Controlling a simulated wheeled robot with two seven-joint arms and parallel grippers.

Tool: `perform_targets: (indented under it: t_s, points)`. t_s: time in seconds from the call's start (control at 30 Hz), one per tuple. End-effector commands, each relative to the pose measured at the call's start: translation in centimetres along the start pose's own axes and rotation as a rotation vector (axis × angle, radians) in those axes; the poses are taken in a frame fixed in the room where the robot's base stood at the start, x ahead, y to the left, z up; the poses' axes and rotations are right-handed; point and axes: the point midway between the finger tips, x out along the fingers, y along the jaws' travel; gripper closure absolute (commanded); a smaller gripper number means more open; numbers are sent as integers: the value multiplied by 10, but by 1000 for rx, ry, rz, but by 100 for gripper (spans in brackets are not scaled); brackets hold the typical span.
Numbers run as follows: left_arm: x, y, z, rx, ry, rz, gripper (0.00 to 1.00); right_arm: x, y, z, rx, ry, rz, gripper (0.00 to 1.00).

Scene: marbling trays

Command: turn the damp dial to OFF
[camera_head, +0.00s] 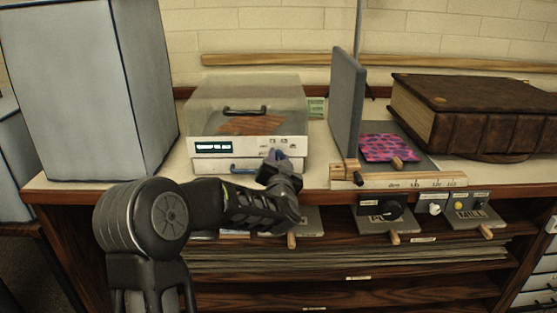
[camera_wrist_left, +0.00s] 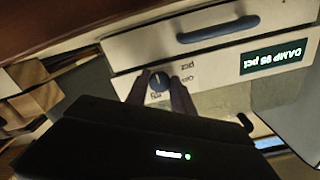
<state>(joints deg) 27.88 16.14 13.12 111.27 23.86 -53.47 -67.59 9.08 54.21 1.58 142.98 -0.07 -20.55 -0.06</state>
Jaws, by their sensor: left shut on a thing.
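The damp dial (camera_wrist_left: 158,82) is a round dark blue-grey knob with a pale pointer line, on the white front of the damp box (camera_head: 226,128). The wrist view shows the front upside down. My left gripper (camera_head: 277,157) is at the right part of that front, its fingers shut on the dial from both sides. In the head view the gripper mostly hides the dial. The display (camera_wrist_left: 277,58) reads "DAMP 85 pct"; it also shows in the head view (camera_head: 213,147). Small labels beside the dial are too blurred to read surely. My right gripper is not in view.
A clear lid with a dark handle (camera_head: 245,111) tops the box; a blue drawer handle (camera_head: 243,169) sits below. An upright grey board (camera_head: 346,103), a pink patterned sheet (camera_head: 385,147) and a large brown book (camera_head: 480,112) stand to the right. A tall grey cabinet (camera_head: 85,90) stands left.

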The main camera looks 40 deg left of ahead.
Motion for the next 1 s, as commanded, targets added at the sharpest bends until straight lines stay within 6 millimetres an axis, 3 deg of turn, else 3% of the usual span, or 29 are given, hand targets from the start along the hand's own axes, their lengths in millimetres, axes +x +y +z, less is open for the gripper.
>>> perform_targets:
  t_s: [0.37, 1.0]
  points:
    - [0, 2, 2, -186, 2, 1, 100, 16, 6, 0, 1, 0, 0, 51]
    - [0, 3, 2, -777, 2, 1, 100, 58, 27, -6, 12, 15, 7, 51]
